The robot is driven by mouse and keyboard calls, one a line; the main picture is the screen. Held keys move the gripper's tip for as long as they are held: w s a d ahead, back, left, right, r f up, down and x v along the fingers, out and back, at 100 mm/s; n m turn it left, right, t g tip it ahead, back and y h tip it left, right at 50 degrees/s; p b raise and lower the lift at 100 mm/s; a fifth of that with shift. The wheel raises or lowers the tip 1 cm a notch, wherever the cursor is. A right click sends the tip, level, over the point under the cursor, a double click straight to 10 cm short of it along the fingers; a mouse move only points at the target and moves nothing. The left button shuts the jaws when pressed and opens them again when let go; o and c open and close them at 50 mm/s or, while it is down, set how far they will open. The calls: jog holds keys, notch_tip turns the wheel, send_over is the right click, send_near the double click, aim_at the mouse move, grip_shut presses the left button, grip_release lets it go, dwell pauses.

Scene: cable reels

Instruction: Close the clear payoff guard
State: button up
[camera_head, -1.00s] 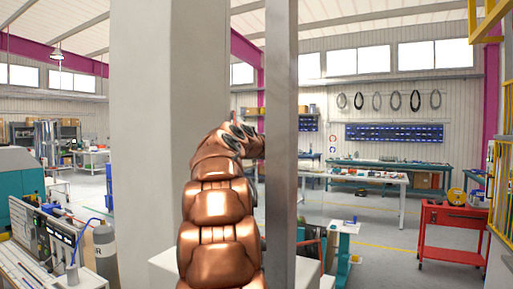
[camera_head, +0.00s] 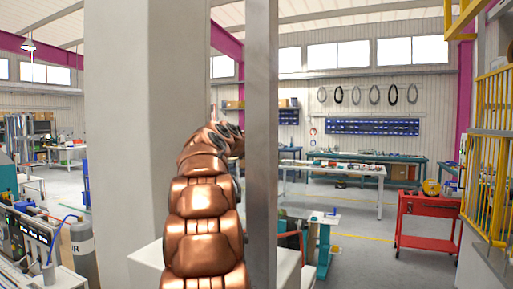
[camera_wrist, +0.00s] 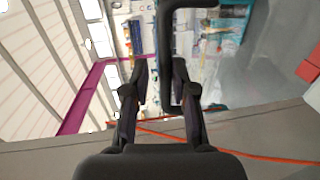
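My gripper (camera_wrist: 160,68) shows in the wrist view with its two dark fingers apart. A black U-shaped handle (camera_wrist: 166,60) reaches down from the top of that view, and its lower part lies between the fingers in the picture. I cannot tell whether the fingers touch it. I cannot make out the clear payoff guard itself; any see-through panel blends with the room behind. In the head view my copper arm reaches forward, and its far end passes behind a grey upright post, so the gripper is hidden there.
The grey post (camera_head: 262,150) and a wide pale column (camera_head: 147,150) stand close ahead. A red tool cart (camera_head: 428,222) and a yellow railing (camera_head: 490,165) are on the right. Workbenches (camera_head: 335,170) stand farther back. An orange line (camera_wrist: 230,152) crosses the wrist view. Open floor lies before the cart.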

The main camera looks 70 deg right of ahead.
jog(key=shift+a+r, duration=0.1)
jog(key=shift+r, duration=0.1)
jog(key=shift+a+r, duration=0.15)
jog(key=shift+a, duration=0.35)
jog(key=a+r, duration=0.1)
jog(key=a, duration=0.9)
jog(key=shift+w+a+r, duration=0.15)
jog(key=shift+w+a, duration=0.2)
jog(key=shift+a, duration=0.05)
